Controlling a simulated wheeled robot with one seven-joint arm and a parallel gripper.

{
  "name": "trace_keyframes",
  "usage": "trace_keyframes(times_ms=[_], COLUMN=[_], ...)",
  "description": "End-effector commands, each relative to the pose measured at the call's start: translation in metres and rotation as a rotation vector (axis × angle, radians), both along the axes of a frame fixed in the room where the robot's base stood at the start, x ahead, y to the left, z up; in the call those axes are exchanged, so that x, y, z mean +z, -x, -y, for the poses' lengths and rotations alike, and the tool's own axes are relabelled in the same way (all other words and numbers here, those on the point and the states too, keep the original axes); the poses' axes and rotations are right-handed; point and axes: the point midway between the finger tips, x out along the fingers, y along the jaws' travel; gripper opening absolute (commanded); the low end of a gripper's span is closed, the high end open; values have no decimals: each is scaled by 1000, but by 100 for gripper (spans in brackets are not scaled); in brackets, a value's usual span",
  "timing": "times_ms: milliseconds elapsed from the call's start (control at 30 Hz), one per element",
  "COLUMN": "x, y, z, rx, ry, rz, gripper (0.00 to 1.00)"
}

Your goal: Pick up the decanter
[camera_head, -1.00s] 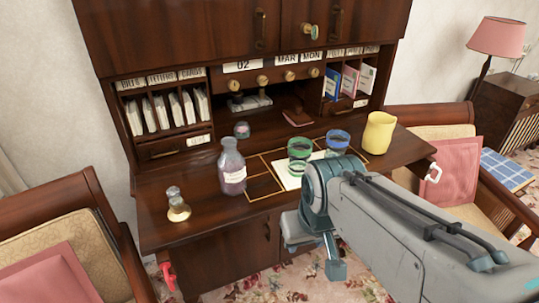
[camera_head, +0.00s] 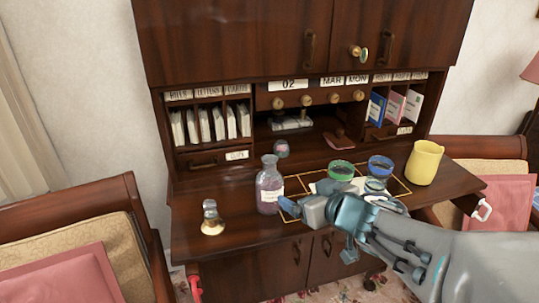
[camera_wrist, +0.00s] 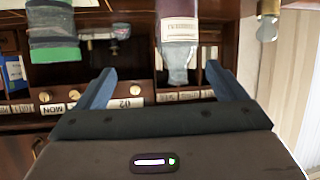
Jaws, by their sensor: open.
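The decanter (camera_head: 269,190) is a clear, narrow-necked bottle with purplish contents and a pale label, standing upright on the wooden desk. My gripper (camera_head: 290,207) is open and empty, close to the decanter's lower right side in the head view. In the wrist view, which looks upside down, the decanter (camera_wrist: 178,35) hangs from the top edge, beyond my two spread fingers (camera_wrist: 160,68) and nearer the right one. It does not appear held. Whether a finger touches it, I cannot tell.
A small stoppered bottle (camera_head: 211,218) stands left, a small jar (camera_head: 281,148) behind. Letter pigeonholes (camera_head: 210,125) rise at the back. Chairs flank the desk (camera_head: 190,240).

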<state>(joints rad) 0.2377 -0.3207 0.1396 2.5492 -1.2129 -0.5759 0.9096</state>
Motion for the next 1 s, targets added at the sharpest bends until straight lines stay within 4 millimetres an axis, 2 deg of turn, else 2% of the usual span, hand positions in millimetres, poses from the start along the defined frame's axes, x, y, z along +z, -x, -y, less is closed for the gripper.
trace_keyframes(times_ms=[133,267,1000], x=[-4,-5,-37], y=[6,1,-57], z=[-14,-21,-58], rx=[76,93,90], ry=[-35,-43,-39], rz=[-17,-23,-18], gripper=[91,91,91])
